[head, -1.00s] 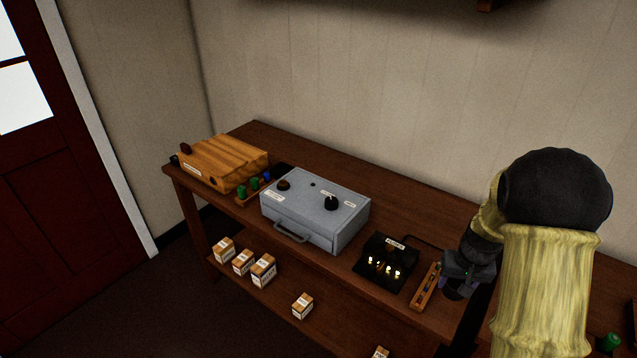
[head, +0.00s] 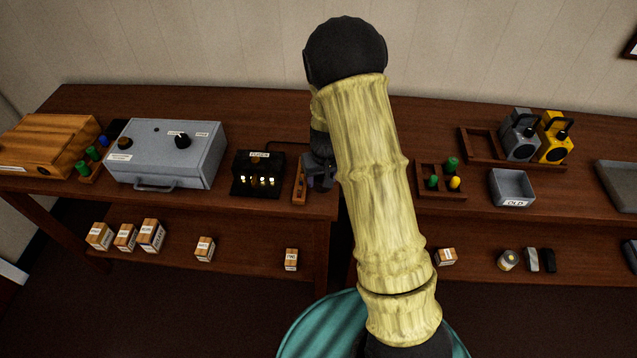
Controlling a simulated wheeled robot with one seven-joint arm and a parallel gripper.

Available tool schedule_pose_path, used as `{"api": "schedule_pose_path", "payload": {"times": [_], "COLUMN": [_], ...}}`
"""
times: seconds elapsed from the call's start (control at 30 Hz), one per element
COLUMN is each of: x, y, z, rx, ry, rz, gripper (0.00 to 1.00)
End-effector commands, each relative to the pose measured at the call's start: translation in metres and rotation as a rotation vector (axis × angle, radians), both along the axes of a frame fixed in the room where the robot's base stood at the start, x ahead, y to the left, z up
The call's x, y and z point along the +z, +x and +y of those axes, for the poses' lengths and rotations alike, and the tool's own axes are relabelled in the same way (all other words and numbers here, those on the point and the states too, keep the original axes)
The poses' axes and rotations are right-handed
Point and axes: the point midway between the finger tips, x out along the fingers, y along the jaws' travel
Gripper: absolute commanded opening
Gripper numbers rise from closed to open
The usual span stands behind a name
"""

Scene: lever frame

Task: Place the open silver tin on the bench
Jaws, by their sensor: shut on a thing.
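A small round silver tin (head: 508,260) with a yellowish patch stands on the lower shelf at right in the head view; I cannot tell whether it is open. My gripper (head: 318,178) is above the upper bench (head: 240,103), at the right side of a narrow wooden rack (head: 299,186). It is far to the left of the tin and apart from it. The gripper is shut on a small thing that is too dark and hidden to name. My forearm hides part of the bench behind it.
Left on the bench are a wooden box (head: 45,145), a grey metal case (head: 168,155) and a black lamp block (head: 258,178). Right are a peg rack (head: 440,192), a grey "OLD" bin (head: 512,188) and grey and yellow devices (head: 555,137). Small cartons (head: 152,236) stand on the lower shelf.

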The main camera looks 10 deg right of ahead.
Motion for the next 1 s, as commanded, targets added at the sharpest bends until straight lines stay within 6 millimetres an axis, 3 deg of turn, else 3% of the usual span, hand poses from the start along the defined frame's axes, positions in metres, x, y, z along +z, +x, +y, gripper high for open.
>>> {"api": "schedule_pose_path", "payload": {"times": [0.4, 0.7, 1.0], "x": [-0.01, -0.044, -0.046], "y": [0.0, 0.0, 0.0], "z": [0.0, 0.0, 0.0], "rx": [0.0, -0.001, 0.0], "ry": [0.0, 0.001, 0.0], "rz": [-0.001, 0.001, -0.001], "gripper": [0.28, 0.28, 0.28]}}
